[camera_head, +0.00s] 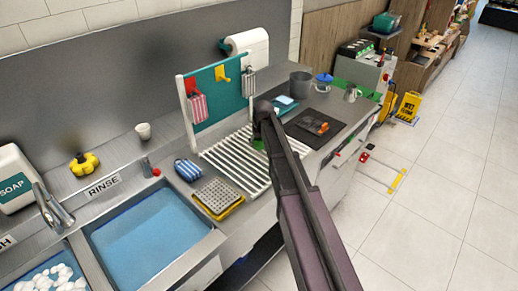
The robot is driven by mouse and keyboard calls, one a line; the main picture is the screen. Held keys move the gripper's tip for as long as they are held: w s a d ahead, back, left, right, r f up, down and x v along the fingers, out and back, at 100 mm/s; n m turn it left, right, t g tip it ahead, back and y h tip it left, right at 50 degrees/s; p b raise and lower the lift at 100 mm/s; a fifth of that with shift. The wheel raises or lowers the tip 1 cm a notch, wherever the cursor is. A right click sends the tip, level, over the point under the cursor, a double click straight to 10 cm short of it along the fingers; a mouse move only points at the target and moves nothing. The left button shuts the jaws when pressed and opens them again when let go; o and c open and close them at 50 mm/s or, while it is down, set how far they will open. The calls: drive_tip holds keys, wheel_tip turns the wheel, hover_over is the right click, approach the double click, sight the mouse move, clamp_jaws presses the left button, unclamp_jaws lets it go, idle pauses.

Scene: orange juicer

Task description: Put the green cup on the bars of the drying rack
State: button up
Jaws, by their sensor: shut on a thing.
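The drying rack (221,163) stands on the counter to the right of the sink, with white bars and an upright frame at its back. My arm reaches in from the lower right and hides the rack's right part. My gripper (260,137) is over the right side of the bars, and its fingers are mostly hidden by the arm. A small part of the green cup (258,145) shows at the gripper, which is shut on it. I cannot tell whether the cup touches the bars.
Red cloths (198,108) and a yellow item (221,74) hang on the rack's teal back. The left bars are clear.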

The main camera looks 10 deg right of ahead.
drive_tip(key=shift+f+b, duration=1)
drive_tip(key=shift+f, duration=0.35)
drive_tip(key=shift+f, duration=0.1)
drive_tip(key=o, duration=0.9)
drive_tip(key=shift+r, duration=0.2)
drive_tip(key=p+v, duration=1.1)
drive_tip(key=v, duration=0.1)
drive_tip(key=shift+p, duration=0.35)
